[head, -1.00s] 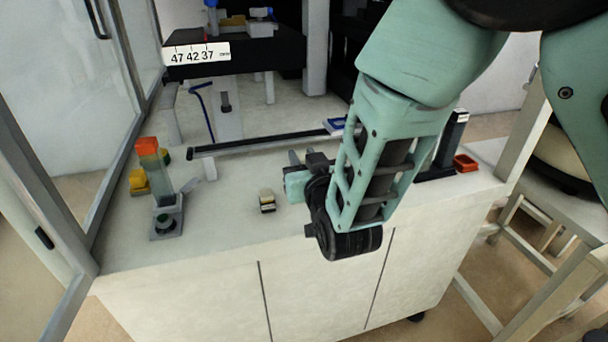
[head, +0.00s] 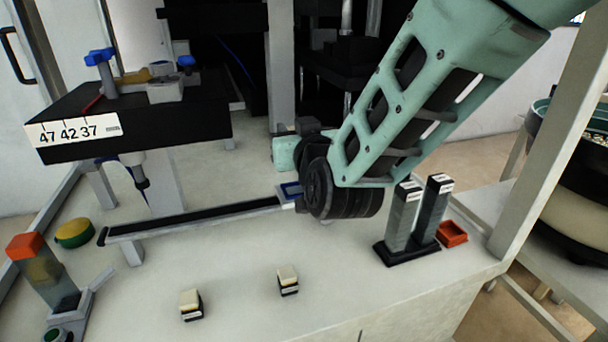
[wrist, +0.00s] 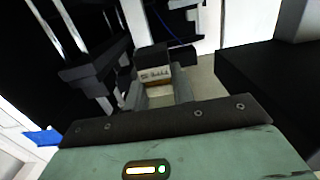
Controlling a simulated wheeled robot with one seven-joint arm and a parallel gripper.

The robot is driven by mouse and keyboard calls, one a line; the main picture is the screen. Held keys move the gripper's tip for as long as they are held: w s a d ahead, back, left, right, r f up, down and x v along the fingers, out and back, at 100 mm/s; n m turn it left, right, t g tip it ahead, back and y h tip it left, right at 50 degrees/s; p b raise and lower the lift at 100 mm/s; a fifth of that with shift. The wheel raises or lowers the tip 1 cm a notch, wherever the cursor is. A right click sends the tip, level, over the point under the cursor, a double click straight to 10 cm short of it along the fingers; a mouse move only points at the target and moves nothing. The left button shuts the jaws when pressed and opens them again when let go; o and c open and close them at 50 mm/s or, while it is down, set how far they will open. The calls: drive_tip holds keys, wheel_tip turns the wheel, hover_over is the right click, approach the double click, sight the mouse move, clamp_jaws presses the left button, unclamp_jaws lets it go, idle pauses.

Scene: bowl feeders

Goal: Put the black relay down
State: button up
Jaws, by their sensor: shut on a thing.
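In the wrist view my gripper (wrist: 158,92) is shut on the black relay (wrist: 152,55), a small block with a dark top, a white printed label and a paler lower part. The relay is held clear of any surface. In the head view it is mostly hidden by the gripper and hard to make out.
Two cream-topped blocks (head: 191,304) (head: 288,280) stand on the front worktop. Two grey towers (head: 403,218) (head: 432,208) and a red tray (head: 452,234) stand right. A black machine (head: 130,128) is left.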

sight(295, 191)
wheel_tip(295, 191, down, 9)
drive_tip(key=shift+f+b, duration=0.1)
drive_tip(key=shift+b, duration=0.65)
drive_tip(key=shift+f, duration=0.1)
drive_tip(key=o, duration=1)
drive_tip(key=shift+r, duration=0.2)
drive_tip(key=v, duration=1.2)
